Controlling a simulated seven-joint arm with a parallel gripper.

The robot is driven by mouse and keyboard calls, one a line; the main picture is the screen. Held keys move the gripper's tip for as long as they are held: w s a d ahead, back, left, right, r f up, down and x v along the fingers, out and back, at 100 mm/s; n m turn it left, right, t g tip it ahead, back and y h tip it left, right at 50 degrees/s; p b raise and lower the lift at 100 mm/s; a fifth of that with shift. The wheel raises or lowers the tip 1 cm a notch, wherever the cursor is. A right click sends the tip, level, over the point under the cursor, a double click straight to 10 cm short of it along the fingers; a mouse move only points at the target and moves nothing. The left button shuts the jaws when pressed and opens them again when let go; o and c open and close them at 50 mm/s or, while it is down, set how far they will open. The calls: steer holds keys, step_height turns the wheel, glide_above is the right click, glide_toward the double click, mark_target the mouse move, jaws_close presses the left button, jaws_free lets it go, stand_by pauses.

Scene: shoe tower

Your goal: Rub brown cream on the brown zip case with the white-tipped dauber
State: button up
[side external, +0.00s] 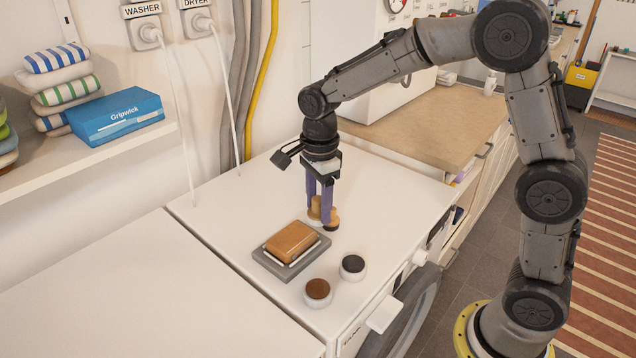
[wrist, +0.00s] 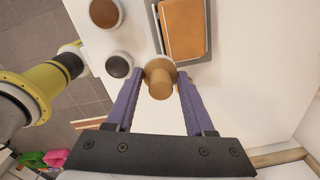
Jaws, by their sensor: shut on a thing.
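The brown zip case (side external: 291,241) lies on a grey tray (side external: 268,265) on the white machine top. It also shows at the top of the wrist view (wrist: 183,28). My gripper (side external: 321,215) is just behind and right of the tray in the side view, low over the machine top. Its purple fingers are shut on a tan wooden dauber (wrist: 160,80), seen from above between the fingertips in the wrist view. The dauber's tip is mostly hidden, so I cannot tell its colour surely. An open jar of brown cream (side external: 318,289) stands in front of the tray.
A second jar with dark, nearly black contents (side external: 353,264) stands right of the brown one, near the machine's front edge. A shelf with folded towels and a blue box (side external: 115,118) is at the left. The machine top left of the tray is clear.

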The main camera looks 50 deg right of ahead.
steer(key=s+a+n, duration=0.2)
steer(key=s+a, duration=0.5)
steer(key=a, duration=0.1)
glide_above(319, 287)
steer(key=shift+f, duration=3.15)
steer(key=shift+f, duration=0.6)
steer(key=shift+r, duration=0.1)
step_height(319, 287, up, 7)
steer(key=shift+w, duration=0.1)
stand_by(0.5)
